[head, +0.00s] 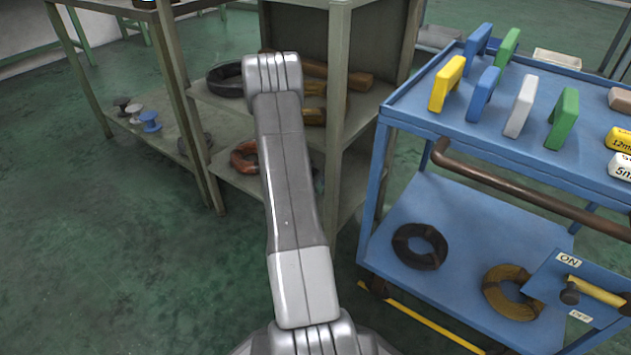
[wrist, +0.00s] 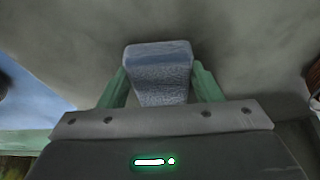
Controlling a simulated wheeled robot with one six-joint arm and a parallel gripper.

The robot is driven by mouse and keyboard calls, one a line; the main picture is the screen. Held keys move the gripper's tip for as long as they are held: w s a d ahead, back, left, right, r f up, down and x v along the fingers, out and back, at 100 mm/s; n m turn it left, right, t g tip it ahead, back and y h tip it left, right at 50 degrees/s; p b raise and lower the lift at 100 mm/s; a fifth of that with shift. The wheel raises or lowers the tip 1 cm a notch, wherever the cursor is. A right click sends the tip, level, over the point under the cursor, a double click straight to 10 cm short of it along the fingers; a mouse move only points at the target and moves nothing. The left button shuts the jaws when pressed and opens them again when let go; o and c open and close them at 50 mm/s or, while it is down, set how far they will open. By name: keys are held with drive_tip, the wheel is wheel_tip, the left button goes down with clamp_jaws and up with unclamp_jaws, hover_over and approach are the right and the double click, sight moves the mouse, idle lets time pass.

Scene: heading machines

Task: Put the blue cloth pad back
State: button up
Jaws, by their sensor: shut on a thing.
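My gripper (wrist: 160,88) shows in the wrist view with its two green fingers shut on the blue cloth pad (wrist: 158,70), one finger on each side. The pad is a grey-blue block with a textured face, and its lower end is hidden by the gripper body. Behind it is a plain grey surface; I cannot tell whether the pad touches it. In the head view my arm reaches over toward the grey-green shelving, and the gripper and held pad are hidden from sight.
The shelving (head: 340,85) holds coils and brown pieces. A blue cart (head: 400,105) stands at right, with upright yellow (head: 447,83), blue (head: 482,95), white (head: 520,106) and green (head: 563,118) blocks on top. A brown handle bar (head: 520,190) sticks out. Floor at left is clear.

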drive_tip(key=shift+f, duration=0.1)
drive_tip(key=o, duration=0.9)
drive_tip(key=shift+a, duration=0.1)
drive_tip(key=shift+o, duration=0.2)
drive_tip(key=shift+r, duration=0.3)
drive_tip(key=s+a, duration=0.7)
drive_tip(key=s, duration=0.3)
drive_tip(key=shift+a+r, duration=0.15)
drive_tip(key=shift+r, duration=0.3)
drive_tip(key=shift+s, duration=0.1)
